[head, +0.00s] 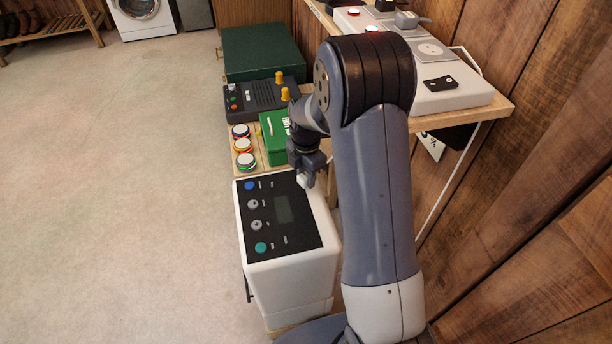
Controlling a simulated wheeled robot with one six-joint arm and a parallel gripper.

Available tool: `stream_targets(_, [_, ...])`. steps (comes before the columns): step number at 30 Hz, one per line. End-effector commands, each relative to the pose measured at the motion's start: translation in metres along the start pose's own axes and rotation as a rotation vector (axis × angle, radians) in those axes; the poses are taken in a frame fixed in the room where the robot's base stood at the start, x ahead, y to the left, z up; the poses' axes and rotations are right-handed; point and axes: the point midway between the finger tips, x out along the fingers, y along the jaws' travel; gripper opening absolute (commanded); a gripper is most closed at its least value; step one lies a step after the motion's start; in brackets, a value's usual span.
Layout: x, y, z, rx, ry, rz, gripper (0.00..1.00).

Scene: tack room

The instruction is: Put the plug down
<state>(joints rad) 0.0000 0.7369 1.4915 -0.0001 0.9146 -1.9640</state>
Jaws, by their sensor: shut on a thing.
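My gripper (308,172) is shut on a small white plug (303,181), of which only a little shows below the fingers. It is over the far right part of the white machine (290,270) with a black control panel. I cannot tell whether the plug touches the machine's top. The rest of the plug is hidden by the fingers.
A green box (272,150), several round buttons (245,161), a dark control box with yellow knobs (250,98) and a dark green case (262,50) stand beyond the machine. At right, a wall shelf (500,108) holds a white socket unit (462,95). Open floor lies at left.

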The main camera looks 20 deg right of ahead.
Motion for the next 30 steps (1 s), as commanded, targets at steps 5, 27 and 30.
stream_targets(5, [0.006, 0.0, 0.0, 0.0, -0.001, 0.001, 0.0])
stream_targets(27, [0.018, 0.0, 0.0, 0.001, 0.0, 0.001, 0.41])
stream_targets(30, [0.018, 0.0, 0.0, 0.001, 0.0, 0.001, 0.49])
